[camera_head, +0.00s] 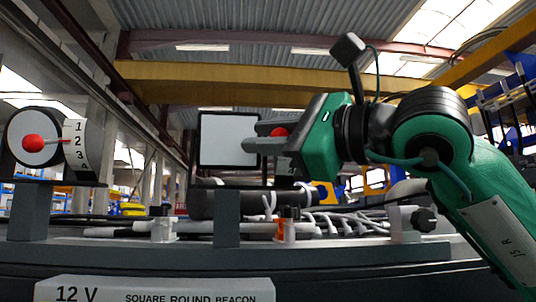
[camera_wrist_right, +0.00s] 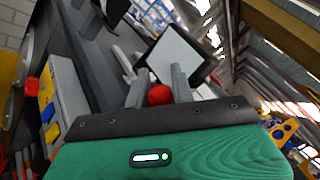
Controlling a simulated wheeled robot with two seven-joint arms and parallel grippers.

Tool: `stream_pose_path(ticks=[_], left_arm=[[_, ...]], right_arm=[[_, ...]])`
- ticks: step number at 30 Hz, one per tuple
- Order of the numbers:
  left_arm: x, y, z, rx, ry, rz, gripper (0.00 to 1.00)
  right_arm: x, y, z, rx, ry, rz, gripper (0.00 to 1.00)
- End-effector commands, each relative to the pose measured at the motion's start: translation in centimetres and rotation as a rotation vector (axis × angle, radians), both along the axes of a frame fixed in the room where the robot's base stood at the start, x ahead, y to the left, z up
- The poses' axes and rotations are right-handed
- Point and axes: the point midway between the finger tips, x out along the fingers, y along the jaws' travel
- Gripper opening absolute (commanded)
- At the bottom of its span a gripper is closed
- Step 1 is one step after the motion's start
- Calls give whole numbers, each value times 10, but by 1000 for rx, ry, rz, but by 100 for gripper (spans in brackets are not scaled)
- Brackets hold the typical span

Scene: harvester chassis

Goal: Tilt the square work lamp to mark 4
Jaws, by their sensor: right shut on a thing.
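The square work lamp (camera_head: 229,140), a pale panel in a black frame, stands upright at the centre of the head view. It also shows in the right wrist view (camera_wrist_right: 182,54). My right gripper (camera_head: 262,138) comes in from the right and is shut on the red knob (camera_head: 279,132) beside the lamp. In the wrist view the knob (camera_wrist_right: 159,95) sits between the two grey fingers. A bit of the lamp's number scale (camera_head: 291,168) shows below the gripper, with a 4. The gripper hides the other marks and the pointer. My left gripper is out of view.
A round lamp (camera_head: 36,138) with its own red knob and a scale numbered 1 to 4 stands at the left. Cables and connectors (camera_head: 285,222) lie along the chassis below. A 12 V label plate (camera_head: 155,289) is at the front. Space between the lamps is open.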

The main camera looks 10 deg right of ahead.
Motion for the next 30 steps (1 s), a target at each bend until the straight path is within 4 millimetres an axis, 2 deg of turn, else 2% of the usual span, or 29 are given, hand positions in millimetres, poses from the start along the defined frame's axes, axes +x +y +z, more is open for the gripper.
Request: stream_pose_path(ticks=[1, 3, 18, 22, 30], left_arm=[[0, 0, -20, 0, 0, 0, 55], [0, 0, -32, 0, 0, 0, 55], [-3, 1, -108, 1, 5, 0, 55], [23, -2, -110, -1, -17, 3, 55], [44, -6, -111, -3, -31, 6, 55]], right_arm=[[1, 1, -15, 1, -26, 2, 0], [3, 1, -19, 1, -69, 1, 0], [20, 1, -50, 1, -428, 1, 0], [27, 0, -57, 1, -538, 0, 0], [40, 0, -65, 0, -717, 0, 0]])
